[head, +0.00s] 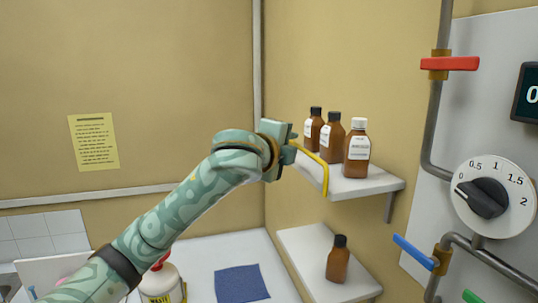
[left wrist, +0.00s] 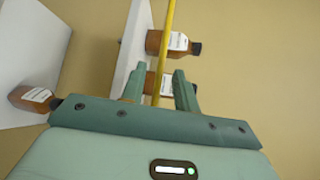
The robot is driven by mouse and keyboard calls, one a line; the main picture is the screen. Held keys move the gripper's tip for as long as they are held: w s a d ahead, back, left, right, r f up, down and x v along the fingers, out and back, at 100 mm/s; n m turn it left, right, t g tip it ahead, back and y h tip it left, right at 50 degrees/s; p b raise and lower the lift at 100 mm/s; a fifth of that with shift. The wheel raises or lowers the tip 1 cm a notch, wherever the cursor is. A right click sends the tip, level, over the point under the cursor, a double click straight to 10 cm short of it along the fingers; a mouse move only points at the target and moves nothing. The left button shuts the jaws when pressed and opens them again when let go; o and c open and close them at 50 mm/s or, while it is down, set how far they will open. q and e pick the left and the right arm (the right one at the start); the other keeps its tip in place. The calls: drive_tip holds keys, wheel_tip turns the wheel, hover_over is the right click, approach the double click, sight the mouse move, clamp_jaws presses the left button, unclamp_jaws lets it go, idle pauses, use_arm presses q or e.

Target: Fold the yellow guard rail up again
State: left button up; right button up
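The yellow guard rail (head: 323,170) runs along the front of the upper shelf (head: 378,187), with its near end bent down to the shelf edge. It stands in front of the brown bottles there. My left gripper (head: 291,148) is at the far part of the rail. In the left wrist view, the rail (left wrist: 167,45) passes between the two fingers of my left gripper (left wrist: 159,90). The fingers are apart, with gaps beside the rail, so it is around the rail but not closed on it. My right gripper is out of view.
Three bottles, one with a white cap (head: 357,148), stand on the upper shelf. Another brown bottle (head: 338,262) stands on the lower shelf (head: 305,255). Pipes with a red valve handle (head: 450,63) and a dial (head: 493,197) are at the right. A blue cloth (head: 241,283) lies below.

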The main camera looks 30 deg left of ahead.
use_arm(q)
drive_tip(key=s+d+r, duration=0.1)
drive_tip(key=s, duration=1.1)
drive_tip(key=shift+r, duration=0.4)
drive_tip(key=shift+d+f, duration=0.1)
